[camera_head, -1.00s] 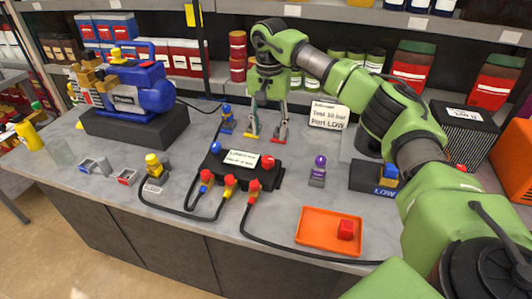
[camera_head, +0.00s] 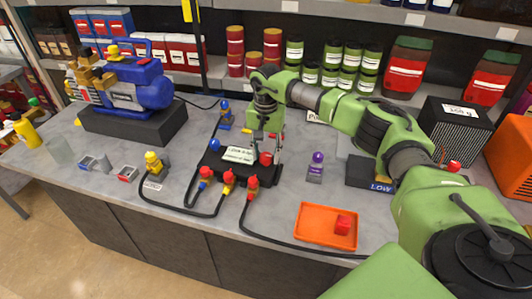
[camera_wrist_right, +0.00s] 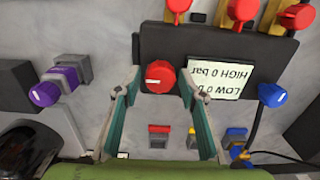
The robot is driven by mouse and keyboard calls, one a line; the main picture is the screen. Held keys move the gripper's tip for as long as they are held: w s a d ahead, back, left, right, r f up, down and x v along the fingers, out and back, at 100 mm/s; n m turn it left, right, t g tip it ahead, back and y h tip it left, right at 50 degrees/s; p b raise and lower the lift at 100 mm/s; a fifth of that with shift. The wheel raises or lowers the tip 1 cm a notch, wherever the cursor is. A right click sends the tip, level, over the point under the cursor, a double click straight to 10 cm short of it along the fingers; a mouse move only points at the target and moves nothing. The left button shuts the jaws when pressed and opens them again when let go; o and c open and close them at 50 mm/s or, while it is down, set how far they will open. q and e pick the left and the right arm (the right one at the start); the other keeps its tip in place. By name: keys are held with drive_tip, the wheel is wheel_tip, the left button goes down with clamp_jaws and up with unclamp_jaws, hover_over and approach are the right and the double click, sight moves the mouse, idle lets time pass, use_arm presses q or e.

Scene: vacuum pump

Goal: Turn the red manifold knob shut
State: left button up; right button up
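The red manifold knob (camera_head: 266,159) sits at the right end of the black manifold block (camera_head: 225,172), beside its white display (camera_head: 239,155). In the right wrist view the knob (camera_wrist_right: 160,77) has a white mark lying roughly level, and the display (camera_wrist_right: 219,77) reads upside down. My right gripper (camera_head: 268,148) points down at the knob. Its two fingers are spread, with the knob between and slightly beyond the tips (camera_wrist_right: 160,93); they look apart from it. A blue knob (camera_head: 215,144) is at the block's other end. My left gripper is out of view.
Hoses with red-topped valves (camera_head: 228,178) run along the manifold's near side. A purple-knobbed fitting (camera_head: 316,166) stands to its right, and an orange tray (camera_head: 312,234) with a red block lies in front. A blue pump (camera_head: 130,88) stands at the left.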

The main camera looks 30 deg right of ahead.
drive_tip(key=c, duration=0.7)
drive_tip(key=shift+o, duration=0.2)
drive_tip(key=shift+m, duration=0.7)
drive_tip(key=shift+m+b, duration=0.5)
drive_tip(key=shift+m, duration=0.7)
drive_tip(key=m, duration=0.3)
drive_tip(key=shift+m, duration=0.4)
drive_tip(key=m, duration=0.5)
drive_tip(key=shift+b, duration=0.3)
drive_tip(key=m, duration=0.5)
